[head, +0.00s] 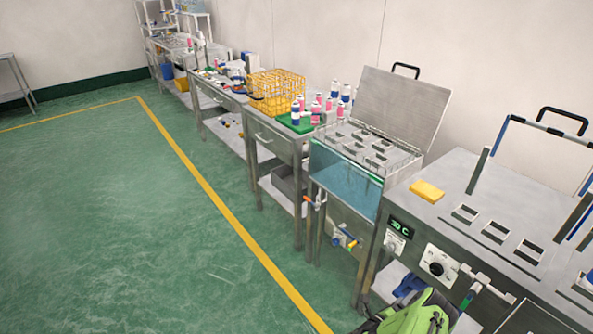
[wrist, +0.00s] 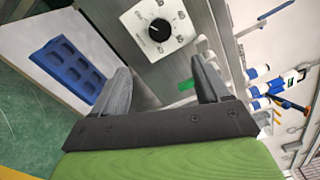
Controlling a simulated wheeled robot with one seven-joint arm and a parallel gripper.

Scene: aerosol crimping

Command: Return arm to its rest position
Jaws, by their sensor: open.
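My gripper (wrist: 160,88) is open in the wrist view, with two dark grey fingers apart and nothing between them. Beyond the fingers is the front of a steel machine with a white dial plate (wrist: 158,28). In the head view my green arm end (head: 420,318) shows at the bottom right, low in front of the machine with the dial (head: 437,264). The fingers are hard to make out there.
A blue tray (wrist: 72,68) lies on a lower shelf beside the gripper. A water bath (head: 345,170) with its lid up, a yellow basket (head: 275,92) and several bottles line the benches. A yellow sponge (head: 427,191) lies on the machine. Green floor (head: 100,220) at left is clear.

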